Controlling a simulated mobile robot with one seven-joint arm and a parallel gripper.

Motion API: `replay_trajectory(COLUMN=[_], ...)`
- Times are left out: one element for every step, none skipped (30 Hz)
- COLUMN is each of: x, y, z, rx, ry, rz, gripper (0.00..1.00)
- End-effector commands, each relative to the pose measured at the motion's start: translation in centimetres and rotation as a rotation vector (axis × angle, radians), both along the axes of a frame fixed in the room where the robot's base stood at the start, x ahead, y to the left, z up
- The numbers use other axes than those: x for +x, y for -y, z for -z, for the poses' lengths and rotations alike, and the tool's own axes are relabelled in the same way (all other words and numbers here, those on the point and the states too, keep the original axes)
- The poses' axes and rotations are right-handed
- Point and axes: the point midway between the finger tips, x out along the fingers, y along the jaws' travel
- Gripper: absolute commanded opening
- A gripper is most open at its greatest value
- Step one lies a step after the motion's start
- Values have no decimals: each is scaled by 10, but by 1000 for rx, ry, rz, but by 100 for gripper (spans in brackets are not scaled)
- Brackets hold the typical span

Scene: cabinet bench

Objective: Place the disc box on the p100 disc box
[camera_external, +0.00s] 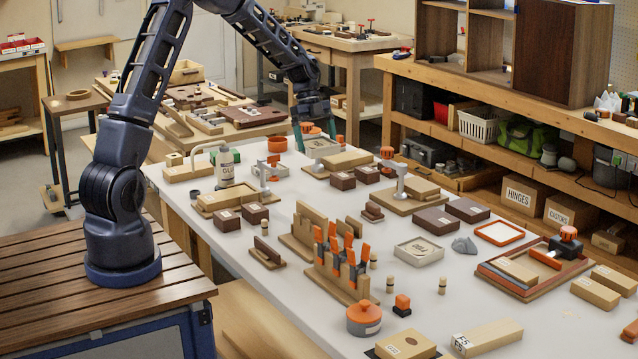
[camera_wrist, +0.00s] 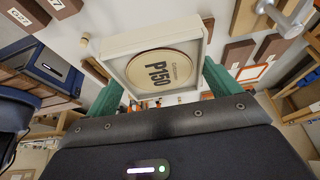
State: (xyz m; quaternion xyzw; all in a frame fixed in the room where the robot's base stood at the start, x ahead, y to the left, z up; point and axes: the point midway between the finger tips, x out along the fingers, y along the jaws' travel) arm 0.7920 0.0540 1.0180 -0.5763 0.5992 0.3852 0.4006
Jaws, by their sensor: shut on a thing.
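My gripper (camera_external: 316,133) is at the far end of the white table, with its green fingers on either side of a pale square disc box (camera_external: 322,147). In the wrist view the same box (camera_wrist: 112,53) fills the space between the fingers, its round face marked P150. It appears to be held above the table, though the exact gap is hard to tell. A second pale square disc box (camera_external: 419,252) with a round face lies flat on the right middle of the table, well away from my gripper. Its lettering is too small to read surely; nothing lies on it.
Dark brown boxes (camera_external: 434,221) lie behind the second disc box, and a grey lump (camera_external: 464,245) lies to its right. A clamp stand (camera_external: 400,185) and a wooden rack with orange-handled tools (camera_external: 345,262) stand nearby. An orange-rimmed tray (camera_external: 500,233) lies further right.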

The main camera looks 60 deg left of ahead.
Motion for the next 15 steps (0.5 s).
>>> replay_trajectory(x=[2, 4, 7, 10, 12, 17, 20, 24, 29, 32, 35, 39, 42, 45, 49], y=[5, 8, 14, 20, 26, 35, 42, 51, 61, 69, 78, 89, 98, 106, 117], z=[-2, -3, -4, -5, -5, -6, -7, -7, -8, -9, -9, -10, -11, -12, -13], rx=[1, 1, 2, 2, 3, 3, 4, 5, 6, 6, 7, 8, 9, 9, 10], ry=[1, 1, 0, 0, -1, -1, -1, -1, -1, -1, -1, -2, -2, -2, -2], rz=[2, 3, 3, 2, 3, 3, 2, 0, -1, -4, -4, -6, -6, -8, -10], gripper=[62, 62, 62, 62, 62, 62, 62, 62, 62, 62, 62, 62, 62, 62, 62])
